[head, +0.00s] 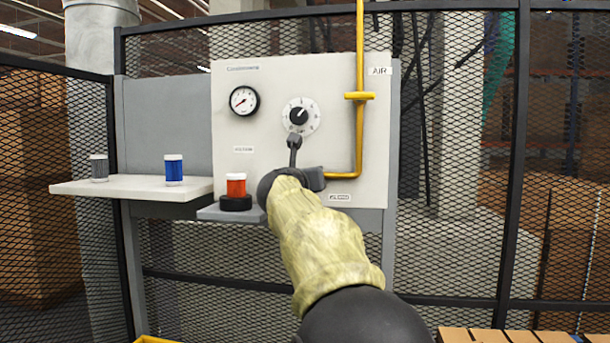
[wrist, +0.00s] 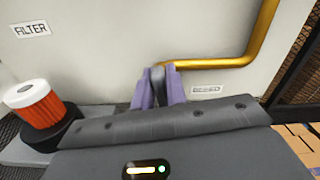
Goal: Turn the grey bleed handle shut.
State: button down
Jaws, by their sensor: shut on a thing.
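My gripper (wrist: 159,88) is at the front of the panel (head: 235,70), low down where the yellow pipe (head: 357,140) ends. In the wrist view its two purple fingers are closed on a narrow grey piece, the bleed handle (wrist: 158,75), of which only a small part shows between them. In the head view my gripper (head: 312,179) and arm cover the handle and the fingertips. The exact angle of the handle cannot be told. A small label (head: 340,197) sits just below and right of it.
A red, white-capped cartridge (head: 236,185) stands on a black base at left, close to my gripper. A side shelf (head: 130,189) holds a blue cartridge (head: 174,169) and a grey one (head: 99,167). A gauge (head: 244,100) and a dial (head: 301,116) are above. Mesh fencing surrounds the panel.

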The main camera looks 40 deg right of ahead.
jog(key=n, duration=0.1)
jog(key=n+p, duration=0.1)
jog(key=n, duration=0.1)
jog(key=n+p, duration=0.1)
jog(key=shift+w+a, duration=0.3)
jog(key=shift+w+a+f+n+p, duration=0.1)
jog(key=shift+f+n+p, duration=0.15)
jog(key=shift+n+p, duration=1.25)
jog(key=shift+w+a+f+n+p, duration=0.1)
jog(key=shift+f+n+p, duration=0.2)
jog(key=shift+n, duration=2.25)
jog(key=shift+w+f+n+p, duration=0.1)
jog(key=shift+f+n+p, duration=0.15)
jog(key=shift+n+p, duration=1.25)
jog(key=shift+n+b, duration=0.6)
jog(key=shift+n, duration=0.05)
jog(key=c, duration=1.4)
grip_release()
jog(key=shift+c, duration=0.2)
